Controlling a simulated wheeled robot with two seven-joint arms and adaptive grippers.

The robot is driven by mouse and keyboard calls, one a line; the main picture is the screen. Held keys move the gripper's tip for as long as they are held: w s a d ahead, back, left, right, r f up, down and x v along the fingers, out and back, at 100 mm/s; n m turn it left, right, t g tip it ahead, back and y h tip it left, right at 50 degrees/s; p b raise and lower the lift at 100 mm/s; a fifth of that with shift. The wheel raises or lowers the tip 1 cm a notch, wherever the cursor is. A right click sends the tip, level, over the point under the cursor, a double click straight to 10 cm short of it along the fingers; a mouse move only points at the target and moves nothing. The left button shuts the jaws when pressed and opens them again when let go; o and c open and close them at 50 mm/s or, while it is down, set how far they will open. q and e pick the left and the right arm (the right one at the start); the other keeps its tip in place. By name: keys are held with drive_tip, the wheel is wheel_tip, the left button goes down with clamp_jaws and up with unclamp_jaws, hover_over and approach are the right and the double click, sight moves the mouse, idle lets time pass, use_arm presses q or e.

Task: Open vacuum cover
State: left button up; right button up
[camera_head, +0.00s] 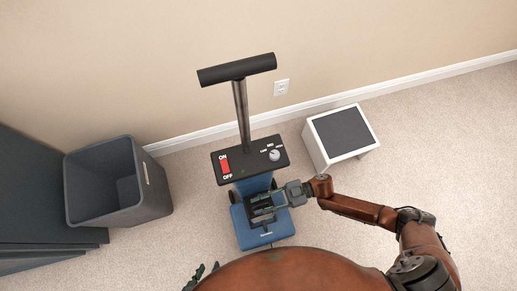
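The vacuum stands upright near the wall, with a black T-shaped handle (237,69) on a metal pole and a black control panel (250,162) with a red ON/OFF switch and a round knob. Its blue body (252,184) and blue base (262,236) are below the panel. My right gripper (257,206) reaches in from the right in front of the blue body, its fingers appearing spread; it hides part of the vacuum front. I cannot tell whether it touches the cover, whose edges are not clear. My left gripper (203,275) shows only its tips at the bottom edge, partly hidden by my body.
A dark grey open bin (156,204) stands left of the vacuum, beside a dark cabinet (35,195). A white stool with a dark top (342,132) stands to the right by the wall. A wall outlet (281,87) is behind. Carpet is clear at the far right.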

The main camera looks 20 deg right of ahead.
drive_tip(key=shift+a, duration=0.2)
drive_tip(key=shift+c, duration=0.3)
clamp_jaws()
idle(0.3)
